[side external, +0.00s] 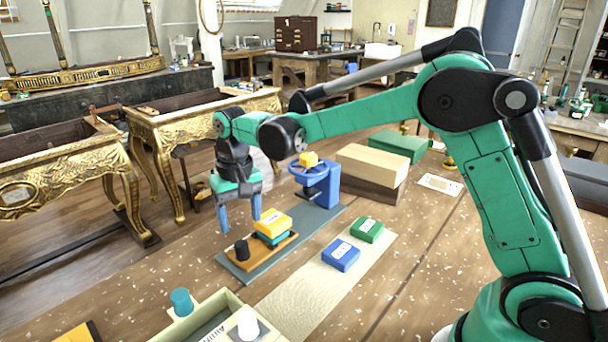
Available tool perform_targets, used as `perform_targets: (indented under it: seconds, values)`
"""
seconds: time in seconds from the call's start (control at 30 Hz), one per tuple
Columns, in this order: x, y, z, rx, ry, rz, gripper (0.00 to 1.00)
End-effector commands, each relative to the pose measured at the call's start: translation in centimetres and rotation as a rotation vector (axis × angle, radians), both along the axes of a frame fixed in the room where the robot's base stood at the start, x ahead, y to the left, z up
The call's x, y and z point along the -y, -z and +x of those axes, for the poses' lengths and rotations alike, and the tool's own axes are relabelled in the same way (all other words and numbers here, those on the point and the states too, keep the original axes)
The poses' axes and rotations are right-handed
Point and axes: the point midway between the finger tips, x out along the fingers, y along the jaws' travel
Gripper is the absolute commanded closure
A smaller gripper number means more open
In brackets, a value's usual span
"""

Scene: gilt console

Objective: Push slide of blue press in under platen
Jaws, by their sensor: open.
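The blue press (328,188) stands at the far end of a grey-blue base plate (305,222), with a blue handwheel and a yellow knob on top. Its slide, a brown wooden board (262,258), lies on the near end of the plate, out in front of the press. A black knob (242,250) stands on the slide's near left end. A yellow block (272,224) sits on a teal block on the slide. My gripper (240,222) points down with its blue fingers apart and empty, near the black knob and left of the yellow block. Exact contact cannot be told.
A blue block (341,255) and a green block (366,230) sit on a cream mat (300,300) to the right. A cream box (370,164) and a green box (400,147) stand behind. A tray (180,333) with cups is at the front. Gilt tables (200,115) stand left.

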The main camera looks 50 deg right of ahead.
Motion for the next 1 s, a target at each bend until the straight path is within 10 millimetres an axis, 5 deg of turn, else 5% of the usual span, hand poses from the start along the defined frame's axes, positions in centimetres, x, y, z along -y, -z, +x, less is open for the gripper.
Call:
perform_targets:
  seconds: [0.5, 0.87, 1.0]
  values:
    - [-0.3, 5.8, 0.6, -0.031, 0.013, -0.002, 0.35]
    - [-0.3, 6.7, 0.5, -0.030, 0.012, -0.002, 0.35]
    - [-0.3, 6.7, 0.5, -0.030, 0.012, -0.002, 0.72]
